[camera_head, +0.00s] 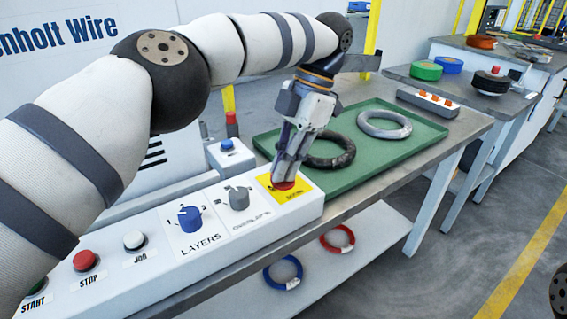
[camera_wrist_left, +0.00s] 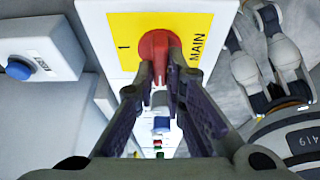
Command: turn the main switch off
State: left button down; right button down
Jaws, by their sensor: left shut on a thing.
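The main switch is a red rotary knob (camera_wrist_left: 156,52) on a yellow plate (camera_wrist_left: 190,24) marked "1" and "MAIN" in the left wrist view. In the head view the yellow plate (camera_head: 291,196) is at the right end of the white control panel, with the red knob (camera_head: 284,185) mostly under the fingers. My left gripper (camera_head: 281,176) points down onto it. Its fingers (camera_wrist_left: 162,78) are shut on the knob, one on each side. They cover part of the knob, so its exact setting is unclear.
A blue-button box (camera_head: 231,153) stands behind. A green tray (camera_head: 414,152) holds a dark coil (camera_head: 333,150) and a grey coil (camera_head: 384,124).

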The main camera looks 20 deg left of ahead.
dwell(0.4)
pick_arm(q)
jog(key=c, duration=1.7)
grip_release()
jog(key=shift+o, duration=0.2)
